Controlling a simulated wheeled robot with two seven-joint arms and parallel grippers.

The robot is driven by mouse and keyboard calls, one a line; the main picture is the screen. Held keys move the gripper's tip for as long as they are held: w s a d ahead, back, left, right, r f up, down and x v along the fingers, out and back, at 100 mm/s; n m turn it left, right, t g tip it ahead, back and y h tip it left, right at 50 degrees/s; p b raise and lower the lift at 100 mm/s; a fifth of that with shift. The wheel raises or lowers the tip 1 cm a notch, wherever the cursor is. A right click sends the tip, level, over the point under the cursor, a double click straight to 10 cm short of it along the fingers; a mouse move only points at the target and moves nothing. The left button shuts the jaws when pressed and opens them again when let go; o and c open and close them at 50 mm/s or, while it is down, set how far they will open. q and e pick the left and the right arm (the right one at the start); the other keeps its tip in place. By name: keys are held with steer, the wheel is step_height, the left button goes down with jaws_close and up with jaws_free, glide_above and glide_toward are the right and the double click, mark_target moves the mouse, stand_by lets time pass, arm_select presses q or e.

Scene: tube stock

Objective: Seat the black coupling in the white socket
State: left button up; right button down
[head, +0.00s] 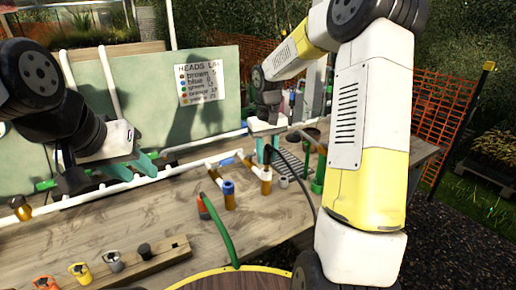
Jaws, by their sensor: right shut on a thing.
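My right gripper (268,147) points down at the middle of the bench, its teal fingers shut on a dark, brownish-black piece (267,157). I cannot tell for sure whether this piece is the black coupling. Directly below it is a white socket (266,174) on an amber stub; whether they touch is unclear. A small black cylindrical part (144,251) stands on a wooden strip at the front left. My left gripper (146,166) is near the long white pipe at the left; its teal fingers appear apart, with nothing seen between them.
Orange (43,283), yellow (80,271) and grey (113,261) fittings stand on the strip. A blue-collared amber stub (229,194) is left of the white socket. Bare bench (130,215) lies at centre left.

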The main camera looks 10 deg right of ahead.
mark_target(267, 144)
steer(key=shift+f, duration=1.75)
stand_by(1.4)
steer(key=c, duration=0.9)
jaws_free()
steer(key=shift+c, duration=0.2)
step_height(267, 144, up, 8)
steer(key=shift+f, duration=0.15)
steer(key=s+a+r+t+y, duration=0.1)
steer(key=s+r+t, duration=0.2)
steer(key=s, duration=0.9)
steer(key=s+a+r+m+t+y, duration=0.1)
steer(key=s+r+t, duration=0.2)
steer(key=s+r, duration=0.4)
steer(key=s, duration=0.5)
steer(key=shift+r+m, duration=0.3)
